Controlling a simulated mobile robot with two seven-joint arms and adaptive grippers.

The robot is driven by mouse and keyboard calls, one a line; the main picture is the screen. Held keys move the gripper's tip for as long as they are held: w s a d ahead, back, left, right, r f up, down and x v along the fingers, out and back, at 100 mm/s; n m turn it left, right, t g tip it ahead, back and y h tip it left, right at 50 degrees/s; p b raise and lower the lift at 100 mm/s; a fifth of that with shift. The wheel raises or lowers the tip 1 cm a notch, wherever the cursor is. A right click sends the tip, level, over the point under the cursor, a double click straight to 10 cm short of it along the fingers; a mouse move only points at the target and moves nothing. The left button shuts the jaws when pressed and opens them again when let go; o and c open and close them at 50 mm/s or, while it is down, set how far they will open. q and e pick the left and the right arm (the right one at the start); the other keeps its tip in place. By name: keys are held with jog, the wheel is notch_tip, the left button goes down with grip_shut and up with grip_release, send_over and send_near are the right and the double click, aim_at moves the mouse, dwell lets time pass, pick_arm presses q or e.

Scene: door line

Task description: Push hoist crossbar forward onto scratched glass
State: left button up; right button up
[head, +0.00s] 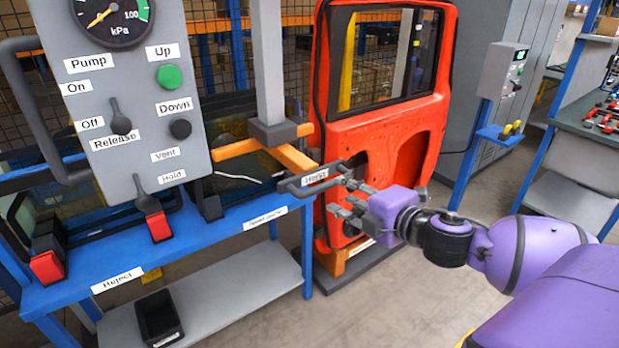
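The orange hoist crossbar (292,158) hangs under a grey vertical post (268,70), behind and right of the control panel. A dark grey handle (318,177) with a "Hoist" label is at its near side. The scratched glass (238,170) is a dark pane with a pale scratch line, on the blue bench beneath and left of the crossbar; the panel hides part of it. My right gripper (338,194) is open at the handle's right end, its fingers apart and pointing left; I cannot tell if it touches. My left gripper is not in view.
The grey control panel (140,95) with gauge and levers fills the upper left. The blue bench (215,238) holds red-tipped grey clamps and a "Reject" label. A red car door (352,125) stands behind my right gripper. Clear floor lies in front of the bench.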

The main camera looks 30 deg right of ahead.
aim_at(330, 187)
jog(key=shift+w, duration=0.15)
jog(key=shift+b+x, duration=0.35)
jog(key=shift+x, duration=0.7)
jog(key=x, duration=0.3)
jog(key=shift+w+d+f, duration=0.1)
jog(key=shift+w+f, duration=0.1)
jog(key=shift+w, duration=0.05)
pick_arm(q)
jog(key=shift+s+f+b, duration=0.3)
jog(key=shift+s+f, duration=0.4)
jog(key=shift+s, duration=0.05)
pick_arm(e)
jog(key=shift+w, duration=0.65)
grip_shut()
